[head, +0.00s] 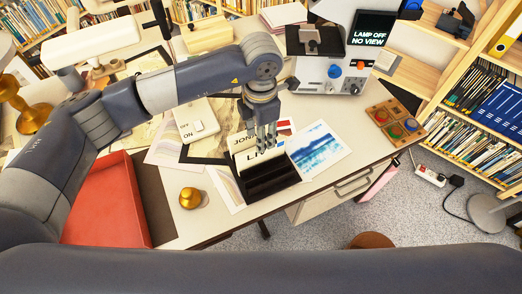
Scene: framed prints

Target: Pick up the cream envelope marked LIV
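A cream envelope marked with letters that read LI and part of a V (248,159) stands upright in a black slotted holder (272,187) on the desk. Behind it stands another pale card marked JON (238,141). My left gripper (266,148) points down over the holder, its fingers at the upper right of the LIV envelope and covering part of its lettering. I cannot tell whether the fingers are closed on the envelope or only in front of it. My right gripper is not in view.
A blue watercolour print (318,148) lies right of the holder, and a brass weight (190,197) stands left of it. A red folder (106,205) lies at left. A grey device (333,74) with a screen reading "LAMP OFF NO VIEW" and a wooden button tray (395,122) stand behind.

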